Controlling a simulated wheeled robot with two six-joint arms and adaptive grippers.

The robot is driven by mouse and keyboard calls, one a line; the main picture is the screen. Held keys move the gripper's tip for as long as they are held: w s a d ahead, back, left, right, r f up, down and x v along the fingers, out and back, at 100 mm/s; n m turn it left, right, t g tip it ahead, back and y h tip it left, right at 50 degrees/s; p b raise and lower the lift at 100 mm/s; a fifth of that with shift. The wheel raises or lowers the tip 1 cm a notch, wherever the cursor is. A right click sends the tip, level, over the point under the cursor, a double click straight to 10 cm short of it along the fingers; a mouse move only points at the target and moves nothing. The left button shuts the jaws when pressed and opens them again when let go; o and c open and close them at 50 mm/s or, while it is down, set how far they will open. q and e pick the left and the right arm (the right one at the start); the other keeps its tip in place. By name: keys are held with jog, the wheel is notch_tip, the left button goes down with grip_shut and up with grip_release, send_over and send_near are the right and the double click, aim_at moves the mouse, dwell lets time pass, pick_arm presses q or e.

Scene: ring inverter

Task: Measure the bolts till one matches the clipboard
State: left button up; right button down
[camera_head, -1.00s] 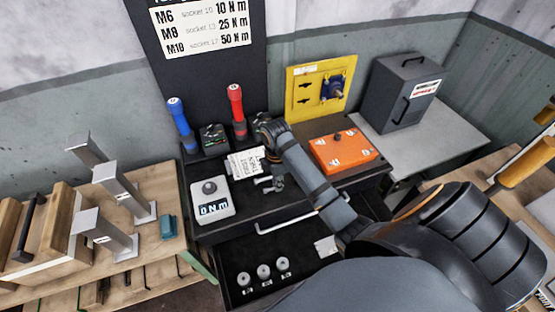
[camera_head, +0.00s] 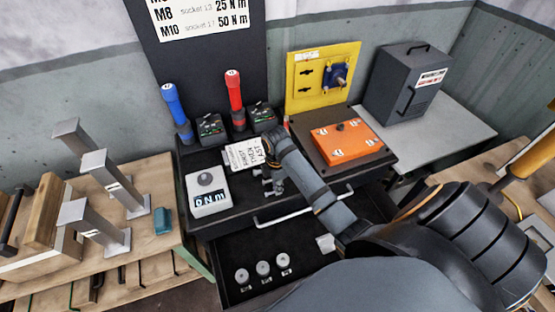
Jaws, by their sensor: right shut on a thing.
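My right gripper (camera_head: 272,186) is over the front of the dark cabinet top, pointing down. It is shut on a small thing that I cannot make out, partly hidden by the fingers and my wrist. No bolt can be told apart clearly. A white card with black print (camera_head: 243,154) lies just left of my right wrist; whether it is the clipboard I cannot tell. A white box with a grey knob and a dark display (camera_head: 208,195) stands left of the gripper; its display seems to read "0 N m". My left gripper is not in view.
Blue (camera_head: 175,108) and red (camera_head: 235,96) handles stand at the back. An orange case (camera_head: 347,143) lies right of my arm. Metal posts (camera_head: 97,225) stand on the left bench.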

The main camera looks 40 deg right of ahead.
jog(key=c, duration=1.4)
grip_release()
